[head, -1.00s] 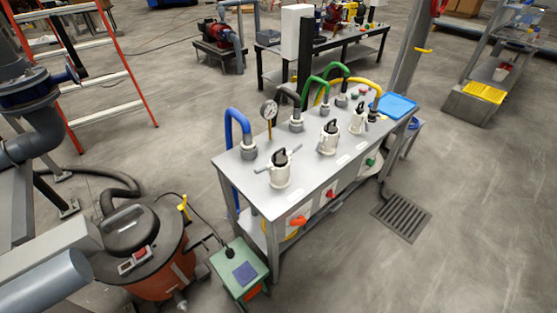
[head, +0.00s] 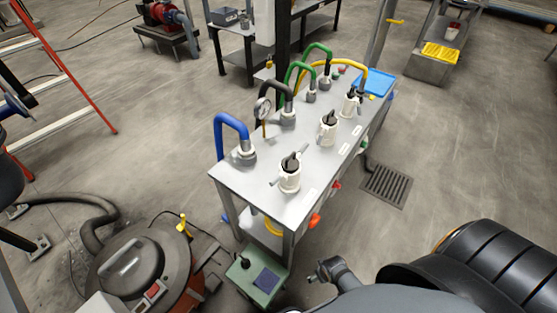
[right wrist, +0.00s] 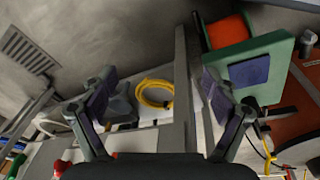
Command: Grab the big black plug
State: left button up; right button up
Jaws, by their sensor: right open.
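A black plug (head: 244,262) with a dark cable stands on top of the small green box (head: 240,281), beside a dark blue panel (head: 266,280). In the right wrist view the green box (right wrist: 284,45) is at the upper right, and a dark shape beside it may be the plug, but I cannot tell. My right gripper (right wrist: 158,82) is open and empty, its dark pads wide apart. The box lies to the right of its fingers in that view, apart from them. My left gripper is not in view.
An orange and grey vacuum (head: 140,262) stands left of the box. A yellow hose coil (right wrist: 155,94) shows below the bench. Open floor lies right of the bench.

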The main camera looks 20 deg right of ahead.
jog(key=w+a+r+p, duration=0.1)
jog(key=w+r+p, duration=0.35)
jog(key=r, duration=0.95)
notch_tip(320, 180, up, 28)
jog(key=n+g+p, duration=0.2)
jog(key=n, duration=1)
send_over(290, 163)
jog(key=shift+s+d+f+y, duration=0.1)
jog(key=shift+d+f+y, duration=0.05)
jog(key=shift+y, duration=0.15)
jog(key=shift+w+r, duration=0.35)
jog(key=shift+s+f, duration=0.1)
jog(key=shift+f, duration=0.1)
notch_tip(290, 163, down, 4)
jog(key=shift+p, duration=0.55)
jog(key=shift+f, duration=0.65)
jog(key=f, duration=0.1)
jog(key=f+p, duration=0.1)
jog(key=f, duration=0.2)
jog(key=shift+s+a, duration=0.2)
jog(key=shift+a, duration=0.05)
jog(key=shift+f, duration=0.4)
jog(key=shift+w, duration=0.1)
jog(key=shift+c, duration=0.5)
